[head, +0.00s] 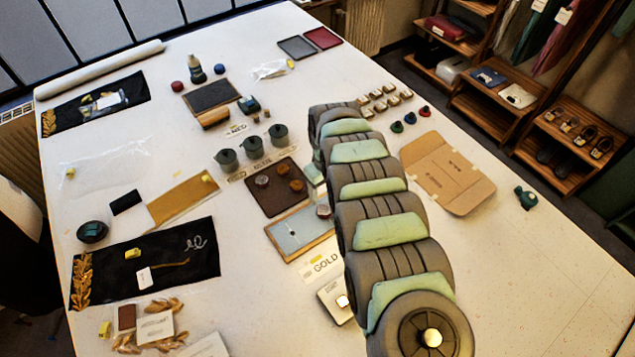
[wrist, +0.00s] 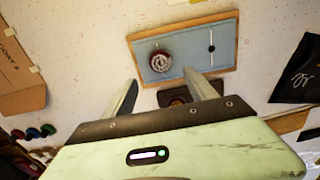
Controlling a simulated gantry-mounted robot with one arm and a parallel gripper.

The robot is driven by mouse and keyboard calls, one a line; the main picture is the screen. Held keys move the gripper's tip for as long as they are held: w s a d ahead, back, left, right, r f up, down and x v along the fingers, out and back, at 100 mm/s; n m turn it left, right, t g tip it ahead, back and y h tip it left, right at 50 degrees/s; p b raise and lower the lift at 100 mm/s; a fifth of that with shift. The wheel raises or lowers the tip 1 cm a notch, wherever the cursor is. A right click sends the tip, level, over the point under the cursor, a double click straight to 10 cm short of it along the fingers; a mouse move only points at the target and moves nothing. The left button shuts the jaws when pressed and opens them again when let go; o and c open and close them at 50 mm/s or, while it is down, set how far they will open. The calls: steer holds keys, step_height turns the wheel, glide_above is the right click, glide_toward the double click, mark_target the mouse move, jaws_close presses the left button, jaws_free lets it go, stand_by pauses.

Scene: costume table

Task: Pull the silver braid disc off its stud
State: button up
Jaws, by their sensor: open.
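A blue-grey board with a wooden rim (wrist: 228,68) lies on the table; it also shows in the head view (head: 290,240). A round dark-red and silver disc (wrist: 160,61), seemingly the silver braid disc, sits on its left part in the wrist view. The disc also shows beside my arm in the head view (head: 323,211). Any stud under it is hidden.
A dark brown tray (head: 268,205) with several round discs lies beside the board. A card marked GOLD (head: 322,266) is on the other side. Green pots (head: 254,147) stand further back. A flat cardboard piece (head: 447,172) lies right of my arm. The table's right front is clear.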

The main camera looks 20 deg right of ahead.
mark_target(325, 211)
steer(key=shift+f+b, duration=3.4)
steer(key=shift+f, duration=1.6)
steer(key=shift+c, duration=0.4)
jaws_close()
